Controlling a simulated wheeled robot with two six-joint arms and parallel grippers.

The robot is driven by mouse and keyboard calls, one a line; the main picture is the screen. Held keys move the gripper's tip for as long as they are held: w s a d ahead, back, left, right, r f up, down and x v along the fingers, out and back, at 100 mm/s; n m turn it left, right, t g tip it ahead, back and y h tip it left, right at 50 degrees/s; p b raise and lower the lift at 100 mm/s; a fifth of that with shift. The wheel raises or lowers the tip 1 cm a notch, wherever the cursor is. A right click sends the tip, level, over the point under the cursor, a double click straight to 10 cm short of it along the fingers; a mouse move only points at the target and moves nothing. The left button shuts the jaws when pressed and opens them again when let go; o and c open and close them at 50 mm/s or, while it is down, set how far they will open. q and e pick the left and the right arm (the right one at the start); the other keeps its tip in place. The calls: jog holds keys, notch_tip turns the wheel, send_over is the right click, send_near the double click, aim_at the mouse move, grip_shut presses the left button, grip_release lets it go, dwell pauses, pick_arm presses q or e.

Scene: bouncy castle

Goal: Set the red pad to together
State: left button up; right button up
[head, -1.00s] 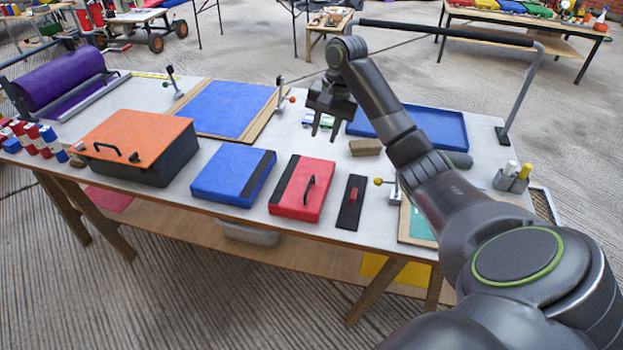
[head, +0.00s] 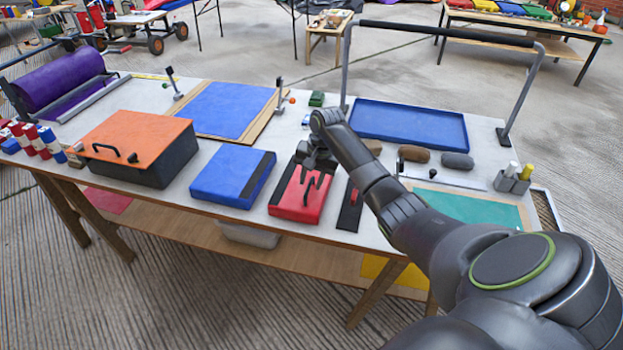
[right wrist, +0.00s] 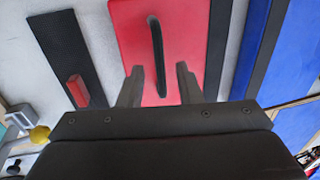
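The red pad (head: 290,206) lies flat on the white table, with a black strip along its left side and a black handle on top. It also shows in the right wrist view (right wrist: 130,38), with its handle (right wrist: 156,55) between my finger lines. The blue pad (head: 225,178), with a black strip on its right side, lies to its left; a narrow gap separates them. My right gripper (head: 316,180) is above the red pad near its handle. Its fingers (right wrist: 159,82) are open, one on each side of the handle. My left gripper is not in view.
A black strip with a red grip (head: 349,208) lies right of the red pad. An orange-lidded box (head: 135,136) stands at left. A blue tray (head: 410,125), dark brushes and a teal panel (head: 465,208) lie at right. A metal frame stands behind the tray.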

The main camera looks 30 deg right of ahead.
aim_at(292, 190)
jog(key=shift+f, duration=0.1)
grip_shut()
dwell(0.3)
jog(key=shift+w+a, duration=0.25)
jog(key=shift+w+a+p, duration=0.3)
jog(key=shift+w+a, duration=0.5)
jog(key=shift+w, duration=0.15)
jog(key=shift+w+a+p, duration=0.3)
jog(key=shift+w+a, duration=0.45)
jog(key=shift+w, duration=0.2)
jog(key=shift+r, duration=0.2)
grip_release()
jog(key=shift+w+a+f, duration=0.1)
jog(key=shift+w+a, duration=0.05)
